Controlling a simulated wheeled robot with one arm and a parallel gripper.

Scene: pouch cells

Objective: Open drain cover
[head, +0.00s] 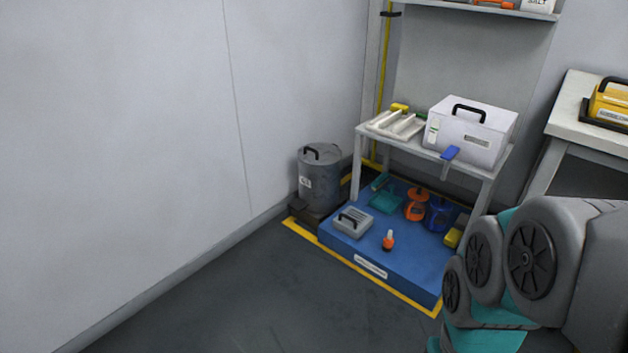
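A small grey slatted cover with a black handle (352,222) lies on the front left part of a low blue platform (345,249). It looks like the drain cover and appears closed, lying flat; I cannot tell what is beneath it. A small orange bottle with a white top (389,240) stands to its right. My arm fills the lower right corner, apart from the platform. My gripper is not in view.
A grey lidded bin (320,178) stands left of the platform against the wall. A bench (436,157) holding a white case (468,131) rises over the platform's back. Orange and blue containers sit beneath it. The floor (270,300) in front is clear.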

